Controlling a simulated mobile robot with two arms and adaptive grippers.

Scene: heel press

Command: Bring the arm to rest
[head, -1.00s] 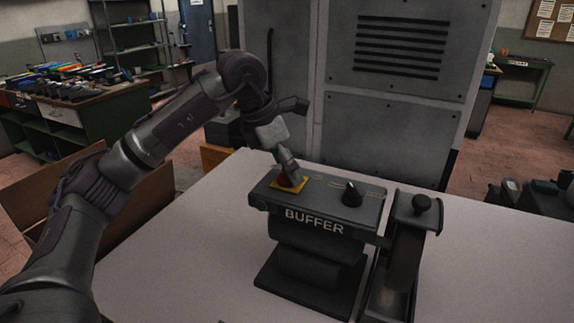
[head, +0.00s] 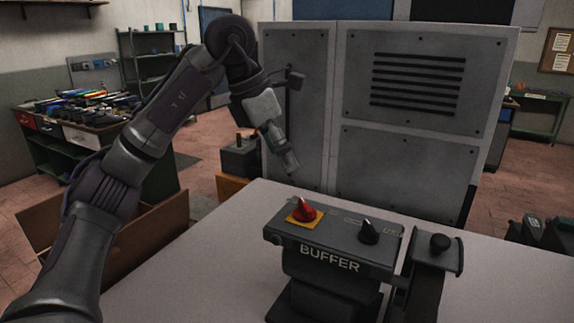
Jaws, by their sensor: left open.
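My left arm comes in from the left, bent at a high elbow. My left gripper (head: 285,158) hangs above the back edge of the table, pointing down and a little right. It holds nothing that I can see, and the gap between its fingers is hard to make out at this angle. It is apart from the buffer control box (head: 330,243) and above and behind it. The red button (head: 304,211) on its yellow plate is in full view on top of the box. A black knob (head: 369,232) is to its right. My right gripper is not in view.
The light table (head: 220,225) is clear left of the buffer. A black-knobbed lever unit (head: 437,262) stands right of the box. A tall grey cabinet (head: 400,130) stands behind. An open cardboard box (head: 150,235) is on the left, below the arm.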

